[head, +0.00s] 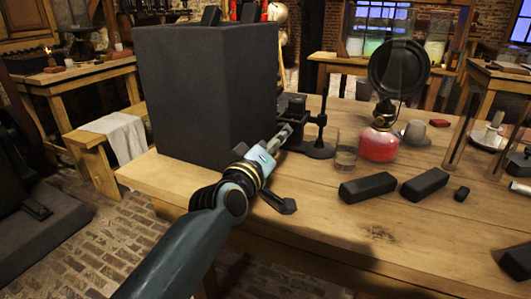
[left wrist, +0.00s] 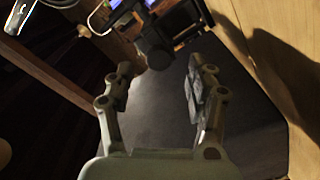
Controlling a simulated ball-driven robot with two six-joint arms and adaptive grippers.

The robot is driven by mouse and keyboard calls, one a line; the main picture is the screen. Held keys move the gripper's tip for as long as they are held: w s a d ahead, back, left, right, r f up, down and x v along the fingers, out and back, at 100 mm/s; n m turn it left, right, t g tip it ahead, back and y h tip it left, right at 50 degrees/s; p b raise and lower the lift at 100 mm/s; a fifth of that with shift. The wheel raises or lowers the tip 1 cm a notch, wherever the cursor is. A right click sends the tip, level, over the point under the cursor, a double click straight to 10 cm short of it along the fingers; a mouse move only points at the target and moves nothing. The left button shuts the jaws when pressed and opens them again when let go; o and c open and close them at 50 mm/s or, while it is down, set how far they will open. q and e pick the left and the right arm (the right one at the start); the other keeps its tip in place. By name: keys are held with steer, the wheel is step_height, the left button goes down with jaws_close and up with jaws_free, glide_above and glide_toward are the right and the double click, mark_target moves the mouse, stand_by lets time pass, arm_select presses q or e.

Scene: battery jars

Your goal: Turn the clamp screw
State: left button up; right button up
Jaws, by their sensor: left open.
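A small dark stand with a round base (head: 312,149) and a thin upright rod (head: 321,108) stands on the table, right of a tall black block. A dark clamp-like body (head: 292,105) sits beside the rod, against the block; its screw is too small and dark to pick out. My left gripper (head: 284,134) reaches in just in front of the stand, close to the clamp body. In the left wrist view the left gripper (left wrist: 160,72) is open with nothing between its fingers. A dark rounded piece (left wrist: 154,46) shows just beyond the fingertips. My right gripper is not in view.
The tall black block (head: 200,95) stands left of the gripper. A glass tumbler (head: 346,152) and a red-based lamp (head: 379,146) stand right of the stand. Black bars (head: 367,187) lie farther right. The front of the wooden table (head: 340,235) is mostly clear.

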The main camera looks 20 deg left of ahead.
arm_select(q)
steer(key=s, duration=0.6)
stand_by(0.3)
